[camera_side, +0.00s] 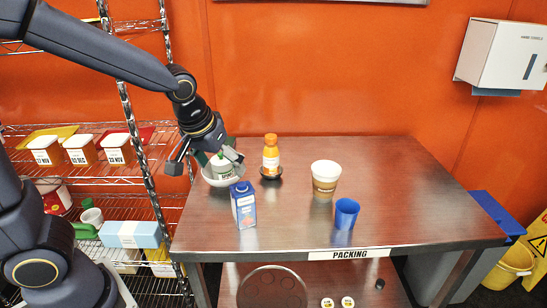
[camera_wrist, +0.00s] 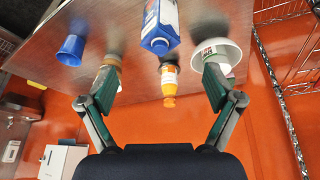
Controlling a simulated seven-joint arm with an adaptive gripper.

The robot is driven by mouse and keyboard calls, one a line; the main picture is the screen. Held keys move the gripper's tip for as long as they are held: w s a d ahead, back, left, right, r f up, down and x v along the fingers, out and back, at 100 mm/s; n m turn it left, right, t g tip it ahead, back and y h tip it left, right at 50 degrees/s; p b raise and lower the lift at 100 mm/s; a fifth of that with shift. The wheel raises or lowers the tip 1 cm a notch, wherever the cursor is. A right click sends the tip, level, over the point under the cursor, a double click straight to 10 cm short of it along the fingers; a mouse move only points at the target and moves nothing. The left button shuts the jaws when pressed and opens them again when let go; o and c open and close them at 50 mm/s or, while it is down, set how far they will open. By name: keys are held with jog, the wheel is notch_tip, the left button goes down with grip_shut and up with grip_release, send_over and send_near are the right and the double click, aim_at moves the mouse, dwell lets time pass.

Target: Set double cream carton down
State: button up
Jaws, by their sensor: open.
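A blue and white carton (camera_side: 243,207), likely the double cream carton, stands upright at the table's front left in the side view. Its print is too small to read. In the wrist view the carton (camera_wrist: 160,30) shows at top centre, beyond the fingertips and apart from them. My gripper (camera_side: 205,160) is open and empty above the table's back left, at the white bowl (camera_side: 217,180). In the wrist view the gripper's fingers (camera_wrist: 160,82) are spread wide, with the orange bottle (camera_wrist: 168,78) seen between them.
The bowl holds a white and green tub (camera_side: 221,168), partly hidden by a finger. The orange bottle (camera_side: 271,155) stands on a dark saucer. A paper cup (camera_side: 325,178) and a blue cup (camera_side: 345,214) stand to the right. The table's right side (camera_side: 420,200) is clear.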

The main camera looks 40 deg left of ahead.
jog(key=s+d+r+m+t+h, duration=0.1)
jog(key=s+r+m, duration=0.3)
jog(key=s, duration=1)
notch_tip(320, 180, up, 2)
jog(key=shift+d, duration=0.45)
